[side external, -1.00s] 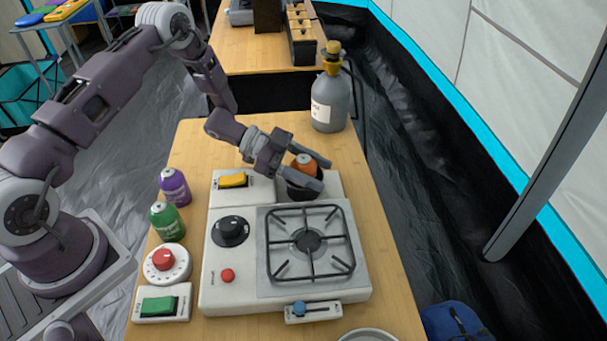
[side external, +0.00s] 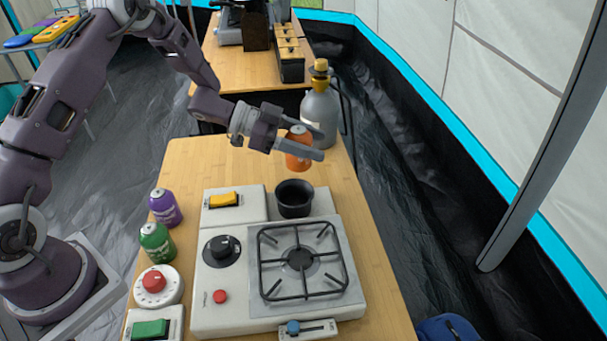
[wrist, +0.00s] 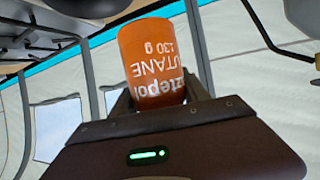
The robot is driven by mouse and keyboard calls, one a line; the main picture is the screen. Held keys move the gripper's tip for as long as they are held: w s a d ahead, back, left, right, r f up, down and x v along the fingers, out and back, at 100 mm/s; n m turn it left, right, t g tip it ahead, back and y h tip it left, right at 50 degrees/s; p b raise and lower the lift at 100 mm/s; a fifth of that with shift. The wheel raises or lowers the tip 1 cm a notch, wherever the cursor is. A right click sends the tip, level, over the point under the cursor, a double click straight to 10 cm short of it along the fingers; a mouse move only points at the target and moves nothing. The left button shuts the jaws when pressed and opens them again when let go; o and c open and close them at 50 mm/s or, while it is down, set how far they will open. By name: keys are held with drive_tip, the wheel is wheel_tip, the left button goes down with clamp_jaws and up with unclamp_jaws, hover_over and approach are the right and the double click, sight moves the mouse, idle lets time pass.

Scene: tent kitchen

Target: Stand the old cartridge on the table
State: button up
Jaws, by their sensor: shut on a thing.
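My gripper (side external: 301,148) is shut on an orange cartridge (side external: 298,155) and holds it in the air above and behind the stove's black round socket (side external: 294,198). The socket is empty. In the wrist view the orange cartridge (wrist: 151,62) sits between my fingers, with white lettering reading "UTANE 130 g" upside down in the picture. A purple cartridge (side external: 165,207) and a green cartridge (side external: 157,242) stand upright on the wooden table (side external: 185,165), left of the stove. The task's old cartridge appears to be the orange one.
The stove (side external: 235,285) with its black grate (side external: 303,262) fills the middle of the table. A grey gas bottle (side external: 320,110) stands behind my gripper. A red-knobbed dial (side external: 155,284) and a green switch (side external: 152,328) lie front left. Bare table shows at the back left.

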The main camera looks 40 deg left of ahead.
drive_tip(key=w+a+f+n+t+y, duration=0.2)
drive_tip(key=w+a+n+t, duration=0.1)
drive_tip(key=w+a, duration=0.3)
drive_tip(key=shift+n+y, duration=0.4)
drive_tip(key=f, duration=0.3)
drive_tip(key=w+f, duration=0.1)
drive_tip(key=f, duration=0.2)
drive_tip(key=w+f, duration=0.1)
drive_tip(key=f, duration=0.2)
drive_tip(key=shift+d+f, duration=0.35)
drive_tip(key=shift+d, duration=0.05)
drive_tip(key=shift+f, duration=0.15)
drive_tip(key=o, duration=1.6)
